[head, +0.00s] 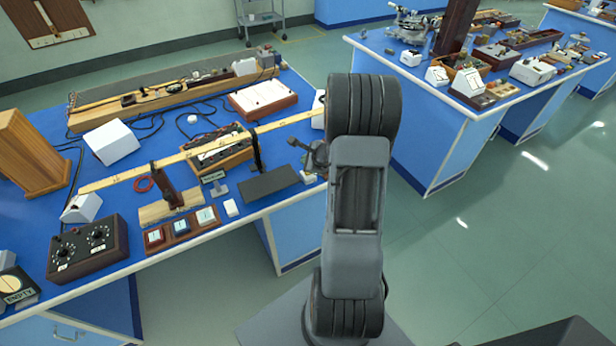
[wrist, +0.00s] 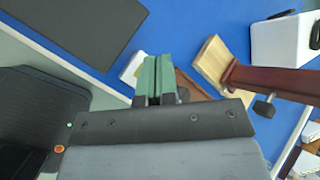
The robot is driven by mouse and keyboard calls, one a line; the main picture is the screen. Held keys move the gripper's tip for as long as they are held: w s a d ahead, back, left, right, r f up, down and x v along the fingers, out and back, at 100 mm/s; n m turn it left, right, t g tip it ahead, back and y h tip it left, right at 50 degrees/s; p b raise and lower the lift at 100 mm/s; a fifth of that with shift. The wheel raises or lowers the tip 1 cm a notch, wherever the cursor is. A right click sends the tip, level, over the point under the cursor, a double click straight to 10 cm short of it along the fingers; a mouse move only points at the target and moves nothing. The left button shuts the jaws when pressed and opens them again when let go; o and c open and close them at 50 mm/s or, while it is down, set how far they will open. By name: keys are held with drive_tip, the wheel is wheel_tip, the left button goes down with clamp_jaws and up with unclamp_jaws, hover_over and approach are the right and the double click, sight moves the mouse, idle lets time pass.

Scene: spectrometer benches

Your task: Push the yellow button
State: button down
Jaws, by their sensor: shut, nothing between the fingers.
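A small yellow round top (head: 13,283) shows on a dark box with a label, cut by the left edge of the head view. My gripper (wrist: 157,60) has green fingertips that are shut and empty in the wrist view. They appear over or in front of a white block (wrist: 131,68), with a strip of brown board just right of them. In the head view my arm hides most of the gripper.
A wooden block (wrist: 212,62) with a dark red post (wrist: 270,80) stands right of the fingers. A black mat (head: 268,183) lies on the blue bench. A long yellow rule (head: 130,180) spans above the bench. A dark box with dials (head: 88,248) stands near the left.

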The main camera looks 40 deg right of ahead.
drive_tip(key=shift+f+b, duration=0.85)
drive_tip(key=shift+f, duration=0.35)
drive_tip(key=shift+f+b, duration=0.85)
drive_tip(key=shift+b, duration=0.4)
idle(1.8)
drive_tip(key=shift+r, duration=0.2)
drive_tip(key=shift+r+p, duration=0.55)
drive_tip(key=shift+r, duration=0.15)
drive_tip(key=shift+r, duration=0.1)
drive_tip(key=shift+r+p, duration=1.95)
drive_tip(key=shift+r, duration=0.55)
drive_tip(key=shift+f, duration=0.1)
